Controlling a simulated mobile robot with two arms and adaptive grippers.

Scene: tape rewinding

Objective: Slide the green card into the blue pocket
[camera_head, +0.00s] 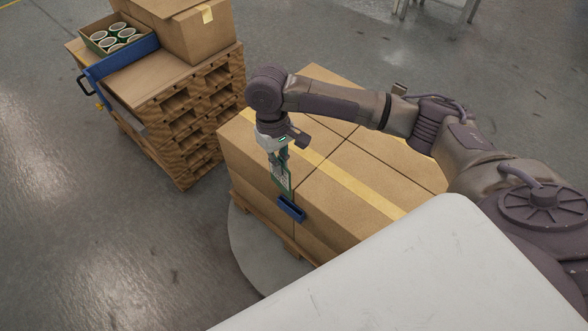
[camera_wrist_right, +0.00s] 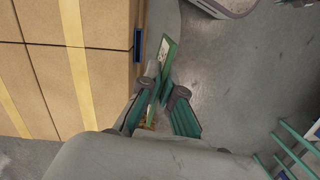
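The green card (camera_head: 286,184), with a white printed patch, is in my right gripper (camera_head: 278,160). The card hangs down beside the side face of the stacked cartons. The blue pocket (camera_head: 291,209) is fixed on that face, just below the card's lower end in the head view. In the right wrist view the fingers of my right gripper (camera_wrist_right: 166,90) are closed around the card (camera_wrist_right: 168,52). There the pocket (camera_wrist_right: 138,46) shows as a blue strip on the carton face, with a gap between it and the card. My left gripper is not in view.
The cartons (camera_head: 345,185) with yellow tape stand on a pallet on a round grey base (camera_head: 257,255). At left, stacked pallets (camera_head: 185,115) bear a carton, a blue handled piece (camera_head: 122,65) and a box of rolls (camera_head: 115,40). Grey floor lies between.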

